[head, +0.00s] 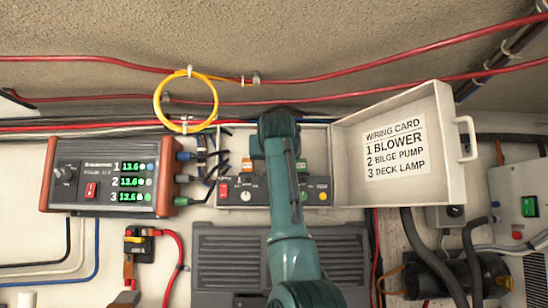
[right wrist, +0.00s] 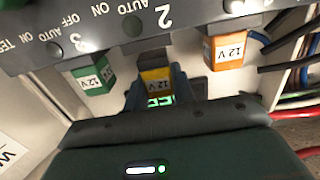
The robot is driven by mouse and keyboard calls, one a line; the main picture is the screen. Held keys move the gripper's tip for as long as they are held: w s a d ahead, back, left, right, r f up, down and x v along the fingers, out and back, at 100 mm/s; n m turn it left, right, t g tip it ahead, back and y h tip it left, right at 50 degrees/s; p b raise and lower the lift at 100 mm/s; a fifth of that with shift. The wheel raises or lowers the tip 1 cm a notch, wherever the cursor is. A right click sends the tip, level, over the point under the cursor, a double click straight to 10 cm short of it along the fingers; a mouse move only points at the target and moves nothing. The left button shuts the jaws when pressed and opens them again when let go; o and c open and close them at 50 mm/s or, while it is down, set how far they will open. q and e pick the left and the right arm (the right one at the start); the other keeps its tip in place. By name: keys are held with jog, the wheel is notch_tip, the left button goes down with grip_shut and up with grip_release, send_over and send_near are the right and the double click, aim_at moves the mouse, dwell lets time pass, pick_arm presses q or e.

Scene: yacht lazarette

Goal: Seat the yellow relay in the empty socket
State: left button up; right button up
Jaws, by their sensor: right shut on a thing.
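The yellow relay (right wrist: 156,82), marked 12 V, is between the two fingertips of my right gripper (right wrist: 155,92) in the right wrist view. The gripper is shut on it. The relay is in the middle place, between a green relay (right wrist: 92,78) and an orange relay (right wrist: 228,50), behind the switch panel. Its lower end and the socket are hidden, so I cannot tell whether it is in the socket. In the head view my right arm covers the yellow relay and the middle of the open box (head: 316,135). My left gripper is not in view.
The box's lid (head: 448,185) is swung open to the right, with a wiring card (head: 396,148) on it. A switch panel (head: 235,196) runs along the box's front edge. A voltage unit (head: 108,178) sits at left. Cables (right wrist: 292,45) run close beside the orange relay.

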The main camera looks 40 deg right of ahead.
pick_arm(q)
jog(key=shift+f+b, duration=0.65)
jog(key=shift+b, duration=0.05)
pick_arm(e)
jog(key=shift+f, duration=0.9)
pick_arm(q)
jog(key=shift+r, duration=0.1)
pick_arm(e)
jog(key=o, duration=0.9)
jog(key=shift+s+a+b, duration=0.25)
jog(key=shift+b, duration=0.05)
pick_arm(q)
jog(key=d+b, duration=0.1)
jog(key=b, duration=0.1)
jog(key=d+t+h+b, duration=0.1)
jog(key=b, duration=0.1)
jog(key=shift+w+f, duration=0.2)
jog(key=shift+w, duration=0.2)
pick_arm(e)
jog(key=v, duration=1.2)
jog(key=shift+s+a+r, duration=0.1)
jog(key=shift+s+a, duration=0.05)
jog(key=shift+s, duration=0.05)
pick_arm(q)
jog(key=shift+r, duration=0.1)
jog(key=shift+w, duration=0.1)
